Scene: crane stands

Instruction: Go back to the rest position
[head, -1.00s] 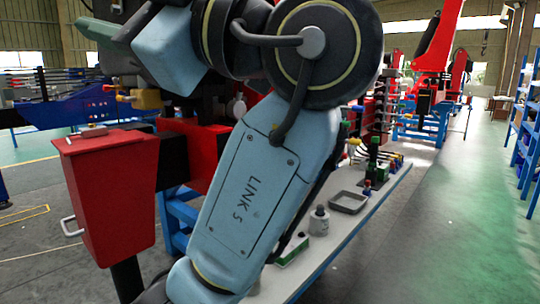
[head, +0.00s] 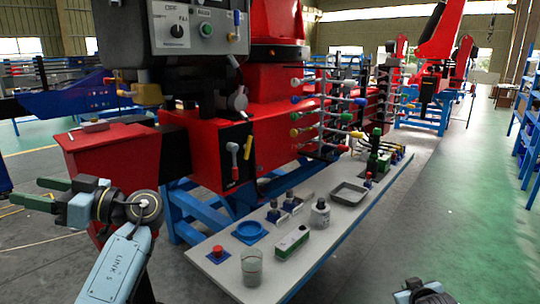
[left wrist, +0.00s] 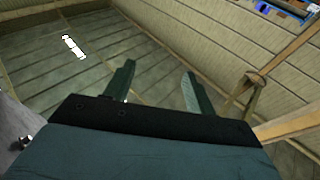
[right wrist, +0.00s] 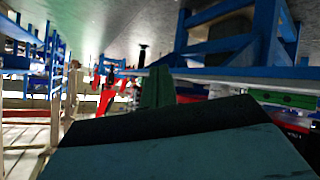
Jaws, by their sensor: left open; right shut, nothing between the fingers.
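My left gripper (head: 48,194) is at the lower left of the head view, in front of the red box-shaped part of the crane stand. Its green fingers are apart and empty. In the left wrist view the two fingers (left wrist: 158,88) stand wide apart with nothing between them, and the roof fills the background. In the right wrist view my right gripper (right wrist: 157,88) has its green fingers together with nothing held. In the head view only part of my right arm shows at the bottom right edge; its fingers cannot be made out there.
A long bench (head: 330,238) runs along the stand. A control box (head: 200,28) hangs above. The green floor (head: 470,220) at right is clear.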

